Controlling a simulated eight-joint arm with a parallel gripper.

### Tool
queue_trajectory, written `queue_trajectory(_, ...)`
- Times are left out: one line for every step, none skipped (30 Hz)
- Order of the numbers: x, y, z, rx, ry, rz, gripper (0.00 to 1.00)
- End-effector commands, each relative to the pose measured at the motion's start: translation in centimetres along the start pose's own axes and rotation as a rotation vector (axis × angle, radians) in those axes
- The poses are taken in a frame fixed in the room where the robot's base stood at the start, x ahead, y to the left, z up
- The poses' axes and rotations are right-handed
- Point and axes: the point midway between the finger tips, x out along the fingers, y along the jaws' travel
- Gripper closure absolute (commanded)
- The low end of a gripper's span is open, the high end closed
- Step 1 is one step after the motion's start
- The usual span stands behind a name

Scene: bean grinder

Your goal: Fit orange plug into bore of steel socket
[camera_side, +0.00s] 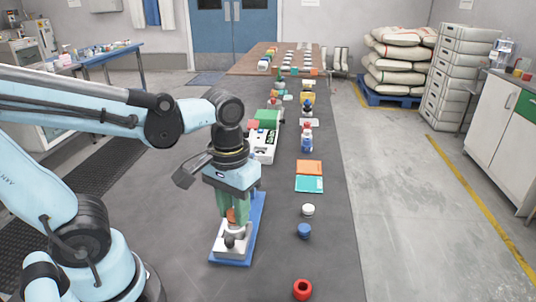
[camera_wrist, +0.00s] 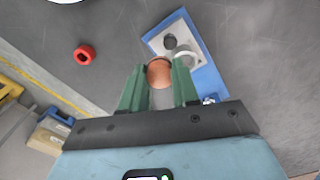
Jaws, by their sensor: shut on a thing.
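The orange plug (camera_side: 231,215) is held between the green fingers of my gripper (camera_side: 231,208). In the wrist view my gripper (camera_wrist: 159,74) is shut on the sides of the plug (camera_wrist: 159,72), with its round end showing. A pale steel ring, seemingly the steel socket (camera_wrist: 187,59), sits on a light block on a blue base plate (camera_wrist: 212,78). In the wrist view the plug lies beside the ring, left and slightly below, not over it. In the side view the plug is just above the block; the fingers and plug partly hide the socket, and its bore is hard to make out.
A dark round knob (camera_wrist: 170,42) stands on the same block, close to the ring. A red ring (camera_side: 303,289), a blue cap (camera_side: 304,231) and a white cap (camera_side: 308,210) lie to the right on the dark table. Orange and teal pads (camera_side: 309,184) lie farther back.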

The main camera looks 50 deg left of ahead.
Motion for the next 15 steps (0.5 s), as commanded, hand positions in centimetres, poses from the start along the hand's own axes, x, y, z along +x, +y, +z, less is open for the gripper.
queue_trajectory(0.6,-0.8,-0.8,-0.009,0.0,0.0,0.99)
queue_trajectory(0.9,-1.2,-1.2,-0.007,0.0,0.0,0.99)
queue_trajectory(1.4,-1.7,-1.7,-0.007,0.0,0.0,0.99)
queue_trajectory(1.7,-2.0,-2.1,-0.008,0.0,0.0,0.99)
queue_trajectory(2.0,-2.4,-2.4,-0.006,0.0,0.0,0.99)
queue_trajectory(2.2,-2.7,-2.7,-0.005,0.0,0.0,0.99)
queue_trajectory(2.4,-2.9,-3.0,-0.003,0.0,0.0,0.99)
queue_trajectory(2.6,-3.1,-3.2,-0.004,0.0,0.0,0.99)
queue_trajectory(2.8,-3.3,-3.4,-0.002,0.0,0.0,0.99)
queue_trajectory(2.9,-3.4,-3.5,-0.001,0.0,0.0,0.99)
queue_trajectory(3.0,-3.5,-3.6,-0.001,0.0,0.0,0.99)
queue_trajectory(3.1,-3.6,-3.7,-0.001,0.0,0.0,0.99)
queue_trajectory(3.2,-3.7,-3.7,0.0,0.0,0.0,0.99)
queue_trajectory(3.3,-3.7,-3.8,0.001,0.0,0.0,0.99)
queue_trajectory(3.5,-3.7,-3.8,0.002,0.0,0.0,0.99)
